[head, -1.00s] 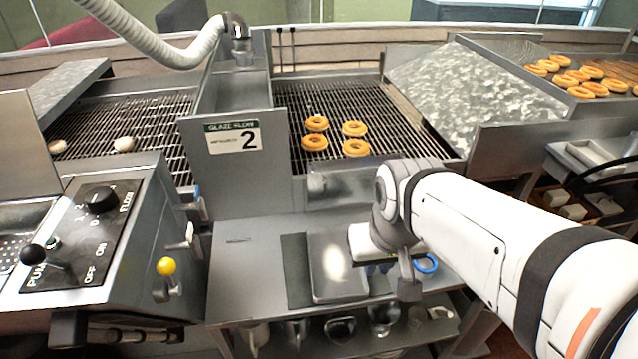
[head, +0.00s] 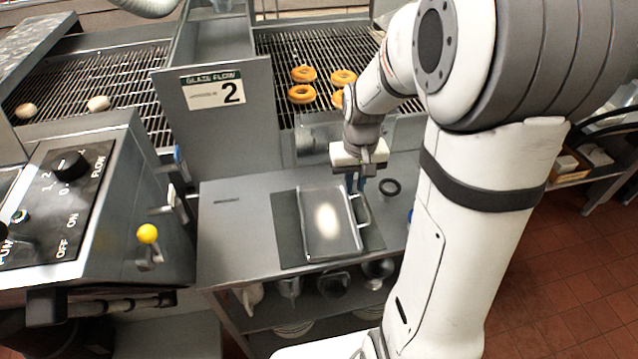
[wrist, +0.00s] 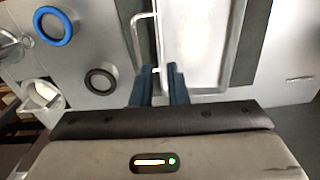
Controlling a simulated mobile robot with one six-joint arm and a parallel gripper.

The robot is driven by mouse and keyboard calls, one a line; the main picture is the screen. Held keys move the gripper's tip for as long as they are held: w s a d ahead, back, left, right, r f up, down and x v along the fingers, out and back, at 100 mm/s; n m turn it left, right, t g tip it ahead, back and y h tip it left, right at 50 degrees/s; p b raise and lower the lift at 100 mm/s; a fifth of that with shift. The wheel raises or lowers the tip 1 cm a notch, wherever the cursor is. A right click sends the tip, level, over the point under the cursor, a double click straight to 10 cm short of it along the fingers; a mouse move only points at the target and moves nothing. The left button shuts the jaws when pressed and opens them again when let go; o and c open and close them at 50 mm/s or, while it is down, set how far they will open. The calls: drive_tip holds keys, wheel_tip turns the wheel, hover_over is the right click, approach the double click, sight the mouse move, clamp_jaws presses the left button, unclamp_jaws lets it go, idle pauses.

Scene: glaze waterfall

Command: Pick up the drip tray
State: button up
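The drip tray (head: 322,240) is a shallow grey metal tray lying flat on a dark mat (head: 287,235) on the steel table. A thin bar handle (head: 364,209) sticks out from its right side. In the wrist view the tray (wrist: 195,50) is at the upper middle, with its handle (wrist: 137,42) on its left. My gripper (head: 357,181) points down just beyond the handle's far end. In the wrist view my gripper's two dark blue fingers (wrist: 159,84) stand apart near one end of the handle. I cannot tell whether they touch it.
A glaze panel marked 2 (head: 215,115) and a conveyor with donuts (head: 303,74) stand behind. The table's left part is clear.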

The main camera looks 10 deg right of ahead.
sight(334, 216)
drive_tip(key=shift+w+d+f, duration=0.1)
drive_tip(key=shift+w+f, duration=0.1)
drive_tip(key=shift+f, duration=0.25)
drive_tip(key=shift+w+d+f, duration=0.1)
drive_tip(key=shift+w+f, duration=0.1)
drive_tip(key=shift+f, duration=0.25)
drive_tip(key=f, duration=0.7)
drive_tip(key=shift+s+f, duration=0.15)
drive_tip(key=shift+s, duration=0.25)
drive_tip(key=shift+c, duration=0.5)
clamp_jaws()
